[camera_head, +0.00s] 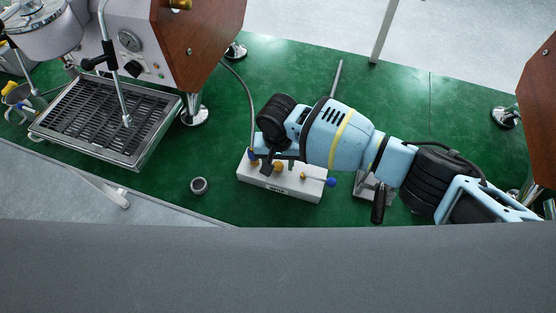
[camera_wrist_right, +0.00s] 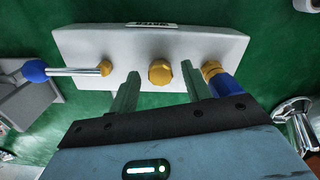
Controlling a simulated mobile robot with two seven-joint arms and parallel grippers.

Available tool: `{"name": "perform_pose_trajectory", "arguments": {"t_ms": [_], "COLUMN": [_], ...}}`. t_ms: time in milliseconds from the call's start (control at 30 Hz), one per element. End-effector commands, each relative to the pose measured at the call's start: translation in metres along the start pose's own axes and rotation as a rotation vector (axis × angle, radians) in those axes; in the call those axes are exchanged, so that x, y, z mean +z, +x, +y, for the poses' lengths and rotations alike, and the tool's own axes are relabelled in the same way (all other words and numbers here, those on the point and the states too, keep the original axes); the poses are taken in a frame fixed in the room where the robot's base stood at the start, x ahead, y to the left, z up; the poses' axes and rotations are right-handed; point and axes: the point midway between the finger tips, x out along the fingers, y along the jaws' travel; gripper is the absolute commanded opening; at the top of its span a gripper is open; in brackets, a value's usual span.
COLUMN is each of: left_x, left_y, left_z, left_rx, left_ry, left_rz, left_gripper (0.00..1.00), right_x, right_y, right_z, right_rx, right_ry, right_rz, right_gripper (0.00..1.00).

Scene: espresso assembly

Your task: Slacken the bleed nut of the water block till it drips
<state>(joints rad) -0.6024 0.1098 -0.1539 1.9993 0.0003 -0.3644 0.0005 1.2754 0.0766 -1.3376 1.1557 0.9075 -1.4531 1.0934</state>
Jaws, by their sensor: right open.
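The water block (camera_head: 308,191) is a white block with a small label on the green bench top. Its brass bleed nut (camera_wrist_right: 160,72) sits mid-block in the right wrist view, with a brass spot in the head view (camera_head: 277,167). My right gripper (camera_wrist_right: 160,77) is open, one finger on either side of the nut. Gaps show between the fingers and the nut. A blue-knobbed lever (camera_wrist_right: 75,71) and a blue hose fitting (camera_wrist_right: 226,85) are on either side of the nut. No drip is visible. My left gripper is not in view.
A drip tray (camera_head: 105,115) and espresso machine (camera_head: 135,50) stand at the left. A small dark ring (camera_head: 199,186) lies left of the block. A metal stand with a black handle (camera_head: 378,205) is to its right. A grey hose (camera_head: 245,92) runs behind the block.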

Motion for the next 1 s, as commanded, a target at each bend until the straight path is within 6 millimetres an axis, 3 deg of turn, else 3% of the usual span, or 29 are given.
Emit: {"name": "perform_pose_trajectory", "arguments": {"t_ms": [167, 500, 1000], "left_x": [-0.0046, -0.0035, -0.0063], "left_y": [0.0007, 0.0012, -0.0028], "left_z": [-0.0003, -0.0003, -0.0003], "left_rx": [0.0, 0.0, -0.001], "left_ry": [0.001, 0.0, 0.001], "left_rz": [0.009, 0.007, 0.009], "left_gripper": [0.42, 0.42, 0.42], "right_x": [-0.0003, -0.0003, -0.0002], "right_y": [-0.0007, -0.0007, -0.0021], "right_z": [-0.0002, 0.0, 0.0001], "right_rx": [-0.001, 0.0, 0.0], "right_ry": [0.0, 0.001, -0.137], "right_rz": [0.001, 0.0, 0.0], "right_gripper": [0.48, 0.04, 0.04]}}
